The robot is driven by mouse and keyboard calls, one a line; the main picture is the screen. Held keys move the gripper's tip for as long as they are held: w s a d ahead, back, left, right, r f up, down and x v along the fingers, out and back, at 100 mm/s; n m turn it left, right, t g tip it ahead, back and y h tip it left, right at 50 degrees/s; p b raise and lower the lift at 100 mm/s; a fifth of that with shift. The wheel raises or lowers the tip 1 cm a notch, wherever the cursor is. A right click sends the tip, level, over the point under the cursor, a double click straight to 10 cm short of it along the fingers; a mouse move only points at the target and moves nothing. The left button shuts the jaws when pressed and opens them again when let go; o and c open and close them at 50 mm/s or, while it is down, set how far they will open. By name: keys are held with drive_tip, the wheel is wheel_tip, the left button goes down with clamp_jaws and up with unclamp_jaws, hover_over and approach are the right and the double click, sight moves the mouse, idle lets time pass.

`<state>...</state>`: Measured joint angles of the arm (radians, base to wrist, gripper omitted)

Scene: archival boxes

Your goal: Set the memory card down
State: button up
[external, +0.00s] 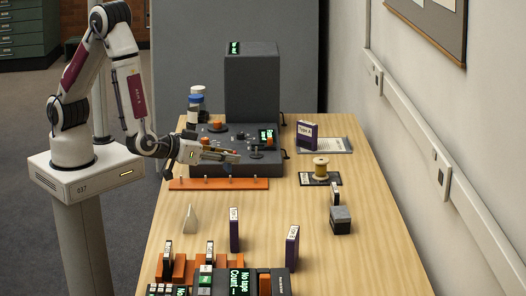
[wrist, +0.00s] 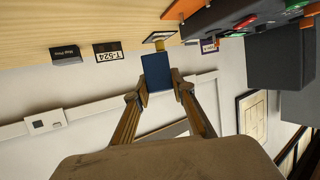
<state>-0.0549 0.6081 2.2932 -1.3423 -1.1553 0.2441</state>
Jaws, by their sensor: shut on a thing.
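The blue card, which I take to be the memory card (wrist: 157,72), is between the fingertips of my gripper (wrist: 159,90) in the wrist view. My gripper is shut on it, and the card sticks out past the fingertips, clear of the table. In the external view my gripper (external: 236,156) is over the front part of the dark console (external: 225,169), with the arm reaching in from the left. The card is too small to make out clearly there.
An orange strip (external: 218,184) with pegs lies before the console. A tall dark cabinet (external: 251,85) rises behind. A yellow spool (external: 320,168), purple boxes (external: 307,135) and a grey block (external: 340,224) stand to the right. A display unit (external: 239,283) fills the front. Mid-table has bare wood.

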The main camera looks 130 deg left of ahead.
drive_tip(key=shift+f, duration=0.1)
drive_tip(key=shift+c, duration=0.2)
drive_tip(key=shift+f, duration=2.8)
drive_tip(key=shift+f, duration=0.15)
drive_tip(key=shift+f, duration=1.95)
drive_tip(key=shift+f, duration=0.1)
drive_tip(key=o, duration=1)
drive_tip(key=shift+v, duration=6)
